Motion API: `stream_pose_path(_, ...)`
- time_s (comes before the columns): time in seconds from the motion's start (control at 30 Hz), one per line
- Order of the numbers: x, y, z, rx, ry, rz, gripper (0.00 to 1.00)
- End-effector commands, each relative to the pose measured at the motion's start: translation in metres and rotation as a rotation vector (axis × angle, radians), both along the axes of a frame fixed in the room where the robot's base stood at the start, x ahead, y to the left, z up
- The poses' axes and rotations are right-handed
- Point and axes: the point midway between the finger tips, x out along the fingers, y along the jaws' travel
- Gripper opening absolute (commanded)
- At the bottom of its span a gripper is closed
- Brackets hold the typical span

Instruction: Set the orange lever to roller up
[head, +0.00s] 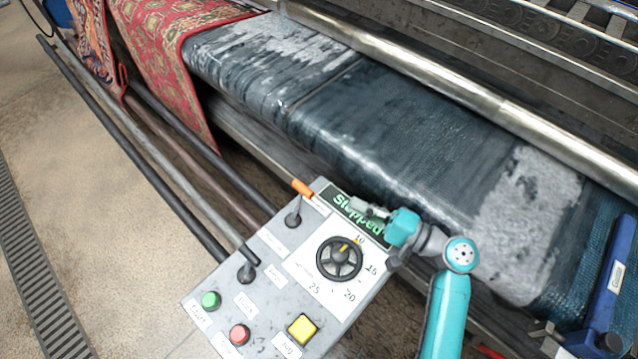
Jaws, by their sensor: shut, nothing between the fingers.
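The orange lever (302,188) is on the upper left part of the grey control panel (258,305). Its orange grip is at the top of a thin stem that rises from a dark round base. The label beside it is too small to read. My gripper (358,206) is above the panel's upper edge, to the right of the orange lever and apart from it. It is shut and empty, and it covers part of the display (343,203), which reads "Stopped" in green.
The panel also has a black lever (249,264), a black dial (340,258), a green button (211,299), a red button (239,333) and a yellow button (301,328). Behind it are a wet dark belt (390,130), a metal roller (450,85) and a red rug (165,60). Rails run at left.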

Motion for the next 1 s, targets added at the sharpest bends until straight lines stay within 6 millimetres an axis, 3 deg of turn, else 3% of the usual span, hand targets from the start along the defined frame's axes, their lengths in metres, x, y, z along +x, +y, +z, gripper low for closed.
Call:
stream_pose_path(0.47,0.004,0.01,0.0,-0.002,-0.001,0.004,0.0)
stream_pose_path(1.0,0.036,0.082,0.004,0.0,0.0,0.003,0.0)
